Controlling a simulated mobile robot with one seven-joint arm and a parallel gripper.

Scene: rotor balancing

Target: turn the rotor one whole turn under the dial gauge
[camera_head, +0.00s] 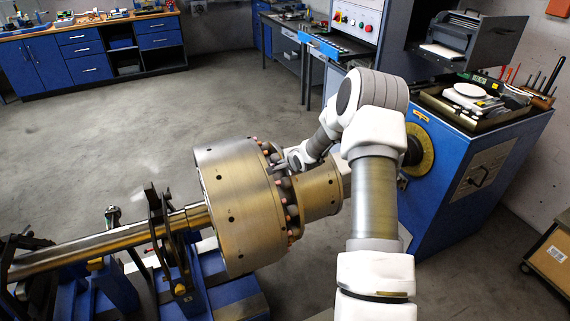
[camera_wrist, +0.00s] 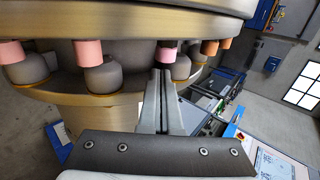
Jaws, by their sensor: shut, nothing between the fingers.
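The rotor (camera_head: 238,205) is a large brass-coloured metal drum on a long shaft (camera_head: 110,240), lying across the lower left of the head view. Its right face carries a ring of pink-tipped bolts and a narrower hub (camera_head: 320,192). My gripper (camera_head: 297,160) is at the upper part of that ring, partly hidden by my arm. In the wrist view the fingers (camera_wrist: 162,78) are shut together with nothing between them. Their tips point up at a pink bolt (camera_wrist: 168,53) on the rotor; whether they touch it I cannot tell. I cannot make out the dial gauge.
A black support (camera_head: 160,235) on a blue base carries the shaft. A blue machine cabinet (camera_head: 480,170) stands right of the rotor, with a tray of tools (camera_head: 475,105) on top. A blue workbench (camera_head: 95,50) is at the back left. The floor between is clear.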

